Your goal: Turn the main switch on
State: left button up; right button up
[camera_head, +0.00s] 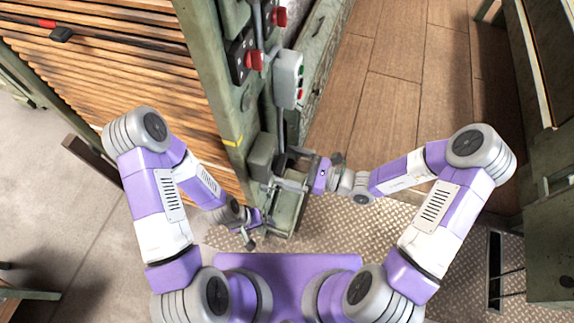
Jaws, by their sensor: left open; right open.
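A green upright post beside the slatted panel carries controls. Two red switch handles, an upper one (280,17) and a lower one (254,61), sit on dark plates. A pale control box (288,80) with green and red buttons is just below them. A grey-green box (262,156) is lower on the post. I cannot tell which one is the main switch. My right gripper (284,180) is open, close beside and below the grey-green box; contact is unclear. My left gripper (251,236) is open, lower down near the post's foot, apart from the red handles.
A slatted wooden panel (110,70) fills the upper left, with a dark rail across it. A green cabinet (550,230) stands at the right. Wooden floor (395,90) and a metal tread plate (350,232) lie open between post and cabinet.

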jog(key=shift+w+a, duration=0.1)
jog(key=shift+a, duration=0.35)
jog(key=shift+c, duration=0.5)
